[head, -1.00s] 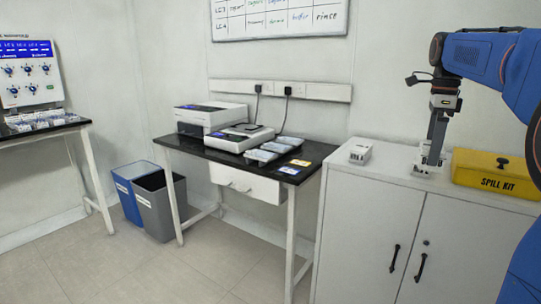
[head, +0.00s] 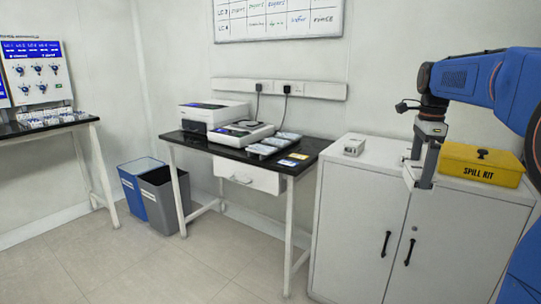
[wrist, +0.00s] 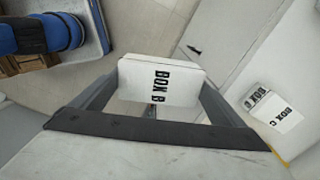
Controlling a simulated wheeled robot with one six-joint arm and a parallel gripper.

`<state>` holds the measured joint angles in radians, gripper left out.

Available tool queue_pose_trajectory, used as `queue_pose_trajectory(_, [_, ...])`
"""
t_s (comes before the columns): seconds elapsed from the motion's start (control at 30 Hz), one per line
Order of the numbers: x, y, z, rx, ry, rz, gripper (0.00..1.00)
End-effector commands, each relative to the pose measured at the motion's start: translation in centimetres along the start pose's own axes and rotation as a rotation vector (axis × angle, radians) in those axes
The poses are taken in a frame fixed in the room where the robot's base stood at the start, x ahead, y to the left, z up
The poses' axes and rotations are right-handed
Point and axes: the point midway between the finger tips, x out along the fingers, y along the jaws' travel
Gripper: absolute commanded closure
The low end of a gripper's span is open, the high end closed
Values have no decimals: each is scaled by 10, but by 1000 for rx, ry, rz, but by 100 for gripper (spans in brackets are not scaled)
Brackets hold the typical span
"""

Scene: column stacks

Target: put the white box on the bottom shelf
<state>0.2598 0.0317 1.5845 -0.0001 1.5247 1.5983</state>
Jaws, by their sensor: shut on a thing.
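My gripper (head: 422,178) points down at the front edge of the cabinet top. It is shut on a white box (head: 408,172), which is partly hidden by the fingers in the head view. In the wrist view the white box (wrist: 160,82) sits between both fingers, and its face reads BOX B. No bottom shelf can be made out in these views.
Another white box, labelled BOX C (wrist: 275,112), stands on the cabinet top (head: 385,160). A yellow spill kit (head: 482,165) is right of my gripper. The cabinet doors (head: 365,225) are shut. A black-topped desk (head: 215,150) stands left; the floor (head: 150,265) before it is clear.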

Motion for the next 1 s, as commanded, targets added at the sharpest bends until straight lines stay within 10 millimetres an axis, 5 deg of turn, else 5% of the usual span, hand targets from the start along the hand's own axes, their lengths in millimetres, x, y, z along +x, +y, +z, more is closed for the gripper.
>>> queue_pose_trajectory(0.23, [74, -4, 20, -215, 0, 6, 36])
queue_pose_trajectory(0.7, [294, -22, 77, -860, -2, 9, 36])
queue_pose_trajectory(1.0, [408, -31, 107, -1204, -3, 7, 36])
